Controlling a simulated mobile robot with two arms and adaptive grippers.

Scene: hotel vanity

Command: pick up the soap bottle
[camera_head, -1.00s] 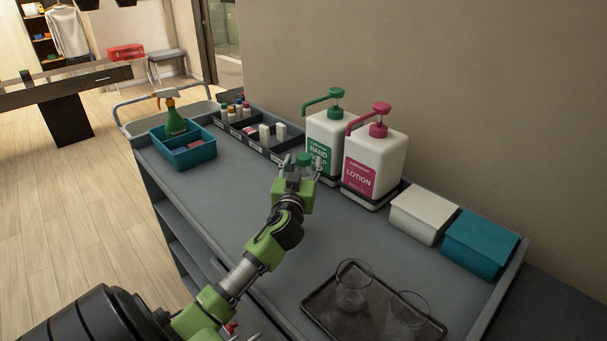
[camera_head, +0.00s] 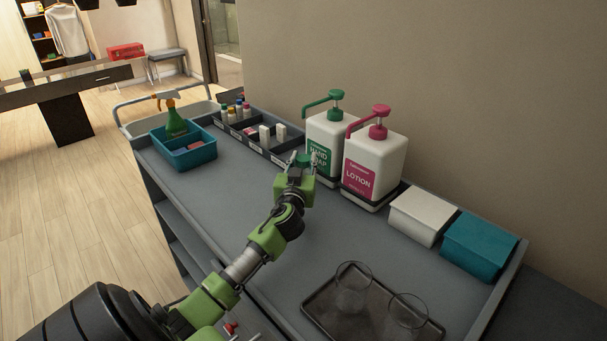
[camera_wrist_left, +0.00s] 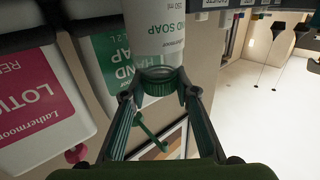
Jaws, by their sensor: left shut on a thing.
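The soap bottle is a small white bottle with a green collar and pump. In the left wrist view its white body (camera_wrist_left: 158,28), marked "SOAP" and "250 ml", stands at the top middle. My left gripper (camera_wrist_left: 160,88) is shut on the bottle's green neck, with a finger on each side. In the head view my left gripper (camera_head: 303,166) is in front of the large hand soap dispenser (camera_head: 324,137). The bottle's green top (camera_head: 304,159) shows between the fingers, while its body is mostly hidden. I cannot tell if its base touches the cart top. My right gripper is not in view.
A large lotion dispenser (camera_head: 374,160) stands close to the right of the hand soap dispenser. A black divided tray (camera_head: 247,141) and a teal caddy (camera_head: 190,156) are to the left. White and teal boxes (camera_head: 479,249) and a glass tray (camera_head: 325,312) are to the right.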

